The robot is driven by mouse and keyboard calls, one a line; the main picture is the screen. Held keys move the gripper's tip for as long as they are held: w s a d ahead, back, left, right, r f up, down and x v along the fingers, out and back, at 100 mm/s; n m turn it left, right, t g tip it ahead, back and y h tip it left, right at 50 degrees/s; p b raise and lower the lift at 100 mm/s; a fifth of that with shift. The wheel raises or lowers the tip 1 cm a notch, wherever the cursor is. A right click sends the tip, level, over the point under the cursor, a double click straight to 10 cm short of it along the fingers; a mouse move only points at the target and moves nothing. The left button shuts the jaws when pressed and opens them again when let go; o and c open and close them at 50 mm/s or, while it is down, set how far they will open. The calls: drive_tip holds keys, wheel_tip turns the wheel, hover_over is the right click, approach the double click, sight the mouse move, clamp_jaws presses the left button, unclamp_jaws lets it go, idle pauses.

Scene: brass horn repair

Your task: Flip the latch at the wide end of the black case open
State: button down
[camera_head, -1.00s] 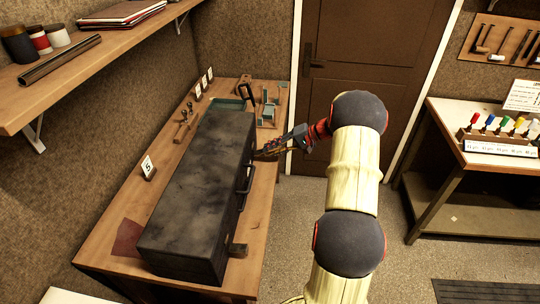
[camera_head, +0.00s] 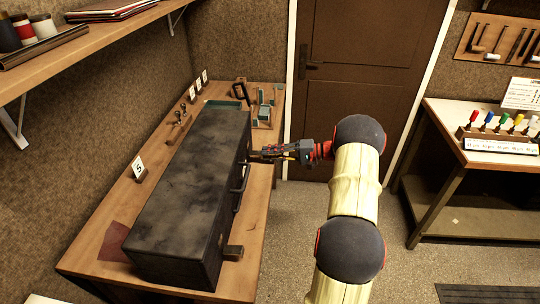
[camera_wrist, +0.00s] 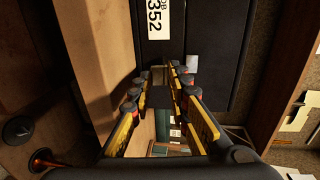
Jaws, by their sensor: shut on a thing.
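The long black case (camera_head: 185,190) lies shut on the wooden workbench, its handle (camera_head: 241,177) on the right side. My gripper (camera_head: 258,154) is at the far part of that side, its fingertips against the case. In the wrist view my gripper (camera_wrist: 160,76) has its fingers close together around a small pale metal piece (camera_wrist: 158,73), which looks like the latch. The fingers partly hide it, so whether it is flipped cannot be seen. The case's dark side also shows in the wrist view (camera_wrist: 215,50), with a white number label (camera_wrist: 158,17).
A shelf (camera_head: 90,50) overhangs at upper left. The floor right of the bench is clear.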

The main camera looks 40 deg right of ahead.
drive_tip(key=shift+a+f, duration=0.1)
drive_tip(key=shift+f, duration=0.25)
drive_tip(key=c, duration=1.9)
unclamp_jaws()
drive_tip(key=shift+o, duration=0.4)
drive_tip(key=shift+r, duration=0.1)
drive_tip(key=v, duration=1.2)
drive_tip(key=shift+w, duration=0.1)
